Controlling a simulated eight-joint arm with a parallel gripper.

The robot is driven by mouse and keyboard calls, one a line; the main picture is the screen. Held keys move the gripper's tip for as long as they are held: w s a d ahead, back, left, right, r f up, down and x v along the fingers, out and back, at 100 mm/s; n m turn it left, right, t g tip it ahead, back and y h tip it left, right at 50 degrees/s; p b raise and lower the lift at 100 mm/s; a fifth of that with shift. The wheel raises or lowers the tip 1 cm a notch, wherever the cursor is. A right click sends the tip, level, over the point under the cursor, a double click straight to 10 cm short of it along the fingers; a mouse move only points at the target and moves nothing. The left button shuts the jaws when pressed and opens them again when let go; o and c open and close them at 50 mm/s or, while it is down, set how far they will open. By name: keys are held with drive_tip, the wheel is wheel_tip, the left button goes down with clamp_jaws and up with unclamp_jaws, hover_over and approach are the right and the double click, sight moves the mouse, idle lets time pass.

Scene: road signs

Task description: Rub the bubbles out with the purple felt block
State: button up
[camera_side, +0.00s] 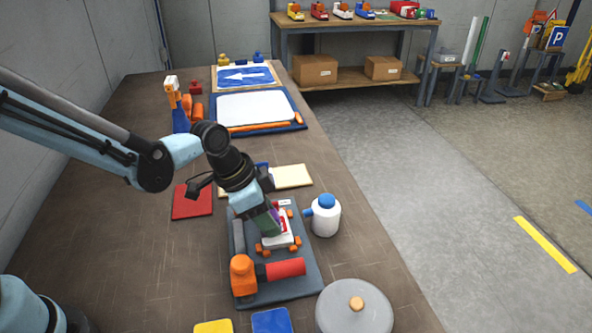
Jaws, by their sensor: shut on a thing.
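My gripper (269,222) points down over the dark blue-grey mat (304,279) in the near middle of the table. It is shut on the purple felt block (275,213), of which only a small purple edge shows beside the fingers. Under and beside it lies a small white and red piece (283,238) with orange knobs at its corners. The block is at this piece, but I cannot tell whether they touch. Bubbles are too small to make out or are hidden by my gripper.
On the mat are an orange tool (242,273) and a red roller (285,270). A white bottle (326,217) stands close on the right, and a round grey lid (354,309) lies in front. A red square (192,201) lies left. A blue arrow sign (245,77) lies at the back.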

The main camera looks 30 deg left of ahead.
drive_tip(key=shift+w+d+f, duration=0.1)
drive_tip(key=shift+w+d, duration=0.5)
drive_tip(key=shift+d, duration=0.05)
drive_tip(key=shift+s+a, duration=0.55)
drive_tip(key=shift+w+d, duration=0.2)
drive_tip(key=shift+w, duration=0.05)
drive_tip(key=shift+r, duration=2.55)
drive_tip(key=s+a+r+n+y, duration=0.1)
drive_tip(key=s+a+r+n, duration=0.1)
drive_tip(key=a+r+n, duration=0.1)
drive_tip(key=s+a+r+n+t+y, duration=0.1)
drive_tip(key=s+a+r+n, duration=0.1)
drive_tip(key=a, duration=0.4)
drive_tip(key=s+a+r+n+y, duration=0.1)
drive_tip(key=s+a+r+n, duration=0.1)
drive_tip(key=a+r+n, duration=0.2)
drive_tip(key=shift+a, duration=0.65)
